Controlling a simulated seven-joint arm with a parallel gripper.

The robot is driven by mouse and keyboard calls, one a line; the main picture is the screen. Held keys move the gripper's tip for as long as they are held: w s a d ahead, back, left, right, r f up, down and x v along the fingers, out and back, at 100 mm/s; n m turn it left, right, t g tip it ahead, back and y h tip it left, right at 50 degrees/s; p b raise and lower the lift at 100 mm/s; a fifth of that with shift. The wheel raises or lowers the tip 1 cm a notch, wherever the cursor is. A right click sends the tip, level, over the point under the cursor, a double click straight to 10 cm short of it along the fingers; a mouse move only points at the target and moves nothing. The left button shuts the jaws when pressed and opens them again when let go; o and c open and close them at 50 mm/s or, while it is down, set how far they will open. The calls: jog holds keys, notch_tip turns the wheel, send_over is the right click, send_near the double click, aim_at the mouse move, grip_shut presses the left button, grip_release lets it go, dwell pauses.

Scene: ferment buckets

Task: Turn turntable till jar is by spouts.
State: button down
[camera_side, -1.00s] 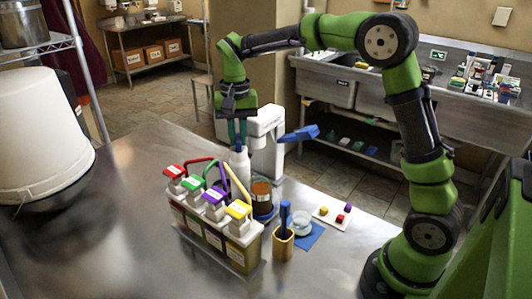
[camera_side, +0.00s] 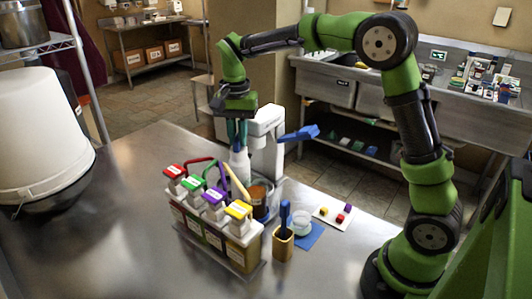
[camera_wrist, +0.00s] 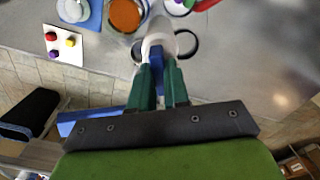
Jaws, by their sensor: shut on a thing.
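My gripper (camera_side: 238,133), with green fingers, is shut on the top of a white bottle-like piece (camera_side: 239,163) behind the row of dispensers. The wrist view shows the green fingers (camera_wrist: 158,82) around this white piece (camera_wrist: 158,38). A clear jar (camera_side: 258,200) with orange-brown contents stands just right of the held piece and close behind the dispensers. The wrist view shows it from above (camera_wrist: 126,14). I cannot make out the turntable clearly.
A white machine (camera_side: 266,140) with a blue lever (camera_side: 299,134) stands right behind the jar. A wooden cup (camera_side: 283,246) with a blue tool, a small clear bowl (camera_side: 302,223) and a white card (camera_side: 333,217) with coloured pieces are to the right.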

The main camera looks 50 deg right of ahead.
jog(key=shift+m, duration=7.5)
jog(key=c, duration=1.1)
grip_release()
notch_tip(320, 180, up, 17)
